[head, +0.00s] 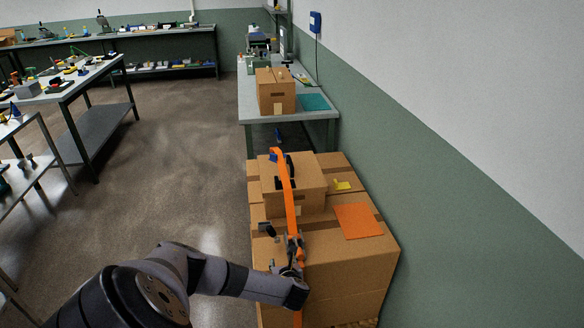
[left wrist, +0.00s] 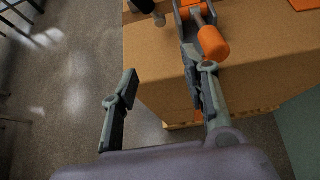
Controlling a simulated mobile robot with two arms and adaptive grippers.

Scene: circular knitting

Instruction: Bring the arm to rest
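My left arm reaches in from the lower left of the head view, and its gripper (head: 287,272) is at the front of the stacked cardboard boxes (head: 345,268). In the left wrist view the two fingers of the left gripper (left wrist: 166,88) stand wide apart with nothing between them. An orange strap (head: 290,205) runs over the boxes. A grey metal fitting with an orange cylindrical handle (left wrist: 213,43) is close by the right finger; I cannot tell whether they touch. My right gripper is not in view.
The green-and-white wall is close on the right. Open floor (head: 175,165) lies to the left.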

